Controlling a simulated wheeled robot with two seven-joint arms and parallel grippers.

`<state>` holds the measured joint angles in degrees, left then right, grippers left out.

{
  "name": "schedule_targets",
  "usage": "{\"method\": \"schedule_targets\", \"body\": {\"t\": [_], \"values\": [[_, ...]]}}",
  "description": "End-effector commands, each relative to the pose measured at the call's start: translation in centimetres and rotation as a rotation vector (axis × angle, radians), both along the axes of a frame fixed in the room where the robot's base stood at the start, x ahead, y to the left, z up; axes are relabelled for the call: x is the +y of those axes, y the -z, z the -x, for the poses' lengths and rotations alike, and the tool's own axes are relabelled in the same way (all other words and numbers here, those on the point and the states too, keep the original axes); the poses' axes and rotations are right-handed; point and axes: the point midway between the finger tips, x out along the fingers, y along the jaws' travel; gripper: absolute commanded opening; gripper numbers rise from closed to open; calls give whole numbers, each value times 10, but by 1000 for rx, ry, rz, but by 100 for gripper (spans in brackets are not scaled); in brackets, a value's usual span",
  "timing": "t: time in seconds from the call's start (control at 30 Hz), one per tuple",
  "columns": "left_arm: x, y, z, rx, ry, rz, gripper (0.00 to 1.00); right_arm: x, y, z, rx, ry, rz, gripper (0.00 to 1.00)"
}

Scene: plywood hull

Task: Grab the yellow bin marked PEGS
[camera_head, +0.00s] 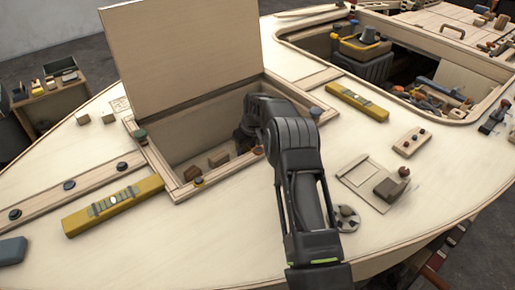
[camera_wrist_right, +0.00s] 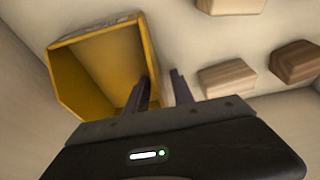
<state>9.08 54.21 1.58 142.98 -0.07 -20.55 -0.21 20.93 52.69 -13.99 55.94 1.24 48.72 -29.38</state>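In the right wrist view a yellow open-topped bin (camera_wrist_right: 82,78) lies at the upper left on a pale floor. A pale strip runs along its far edge, but I cannot read PEGS on it. My left gripper is not in view.
A raised lid (camera_head: 185,55) stands behind the hatch. Wooden blocks (camera_wrist_right: 227,78) lie right of my fingers. Yellow spirit levels (camera_head: 75,222) (camera_head: 357,101) lie on the deck on both sides. A second opening (camera_head: 440,112) at the right holds tools.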

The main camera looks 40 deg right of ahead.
Motion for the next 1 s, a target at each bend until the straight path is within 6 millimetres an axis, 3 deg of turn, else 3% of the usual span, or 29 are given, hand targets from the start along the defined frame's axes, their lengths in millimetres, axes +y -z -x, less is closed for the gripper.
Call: {"method": "schedule_targets", "body": {"t": [0.2, 0.53, 1.0], "values": [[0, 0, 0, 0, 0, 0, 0, 0, 0, 0, 0, 0, 0, 27], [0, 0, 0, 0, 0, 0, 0, 0, 0, 0, 0, 0, 0, 0], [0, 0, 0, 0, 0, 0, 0, 0, 0, 0, 0, 0, 0, 0]]}}
